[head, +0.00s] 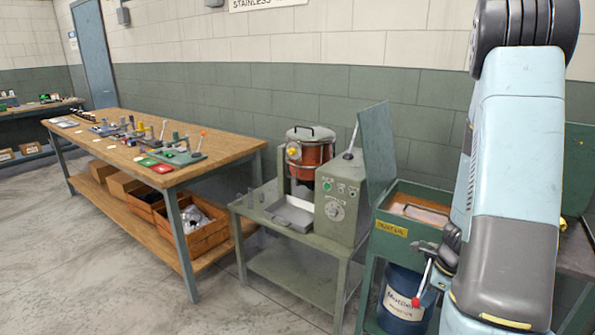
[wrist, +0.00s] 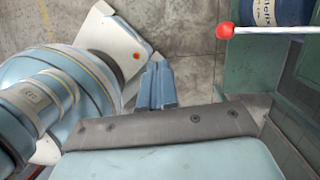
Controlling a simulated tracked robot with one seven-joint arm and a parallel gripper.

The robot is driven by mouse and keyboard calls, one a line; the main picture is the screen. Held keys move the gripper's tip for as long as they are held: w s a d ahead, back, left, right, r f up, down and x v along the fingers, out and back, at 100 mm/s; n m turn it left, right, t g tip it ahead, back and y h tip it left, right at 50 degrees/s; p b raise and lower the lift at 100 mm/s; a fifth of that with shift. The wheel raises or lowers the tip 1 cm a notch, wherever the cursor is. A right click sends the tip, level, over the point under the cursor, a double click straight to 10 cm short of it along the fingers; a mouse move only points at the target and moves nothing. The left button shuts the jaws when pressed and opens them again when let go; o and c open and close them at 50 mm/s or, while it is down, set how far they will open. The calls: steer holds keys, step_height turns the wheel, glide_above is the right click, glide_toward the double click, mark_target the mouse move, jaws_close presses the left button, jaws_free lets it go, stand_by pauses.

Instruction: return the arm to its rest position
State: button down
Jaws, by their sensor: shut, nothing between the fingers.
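My arm (head: 510,190) stands large along the right side of the head view, bent with its lower part running down past the bottom edge. My gripper is not clearly visible in the head view. In the wrist view my gripper (wrist: 158,72) shows as two blue-grey fingers pressed together with nothing between them. It points over bare concrete floor, and no object touches its tips. Parts of my own body fill the left and bottom of the wrist view.
A red-knobbed lever (head: 416,301) juts from the green cabinet (head: 392,243) close to my arm; its knob (wrist: 224,31) shows in the wrist view. A blue drum (head: 400,300) stands below. The green machine (head: 340,205) and wooden bench (head: 220,148) stand left. Front-left floor (head: 100,270) is clear.

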steer(key=a+r+n+t, duration=0.1)
steer(key=a+r+n, duration=0.25)
steer(key=r, duration=0.35)
steer(key=w+a+r+n, duration=0.1)
steer(key=a+r+n, duration=0.2)
steer(key=r+n, duration=0.25)
steer(key=a+r+n+t, duration=0.1)
steer(key=a+r+n, duration=0.25)
steer(key=r, duration=0.35)
steer(key=s+a+r+n+t+h, duration=0.1)
steer(key=s+a+r+n, duration=0.2)
steer(key=s+r+n, duration=0.3)
steer(key=s+a+r+n+t+h, duration=0.1)
steer(key=s+a+r+n, duration=0.2)
steer(key=s+r+n, duration=0.3)
step_height(320, 180, up, 4)
steer(key=shift+a+r+n+t, duration=0.15)
steer(key=shift+r+n+t, duration=0.05)
steer(key=shift+n+t, duration=0.25)
steer(key=c, duration=1.8)
jaws_free()
